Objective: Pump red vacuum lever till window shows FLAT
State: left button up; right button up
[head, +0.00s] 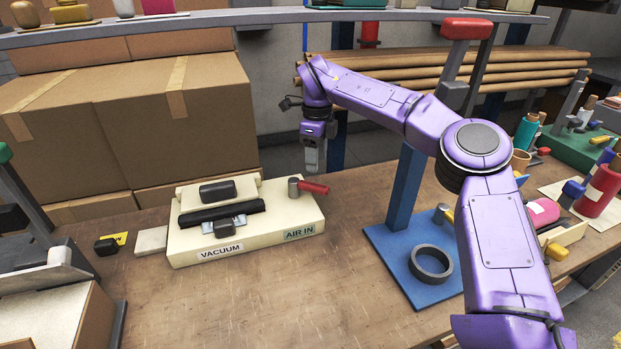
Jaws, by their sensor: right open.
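A cream vacuum box (190,251) labelled VACUUM and AIR IN sits on the bench at centre left. A small red lever (313,187) sticks out to the right from a grey post at the box's back right corner. A dark rounded panel (217,191) is at the back of the box, behind a black bar (222,213); I can read no FLAT on it. My right gripper (312,168) points down just above the red lever in the picture, open and empty; I cannot tell whether it touches the lever. My left gripper is not in view.
A blue-based stand (395,260) with a red-topped handle (467,28) is right of the box, behind my right arm. A dark ring (430,262) lies on its base. Cardboard boxes (170,120) stand behind. The bench front (270,310) is clear.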

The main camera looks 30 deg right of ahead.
aim_at(317, 185)
notch_tip(317, 185, down, 8)
jog(key=shift+f, duration=0.15)
jog(key=shift+s+d, duration=0.1)
grip_shut()
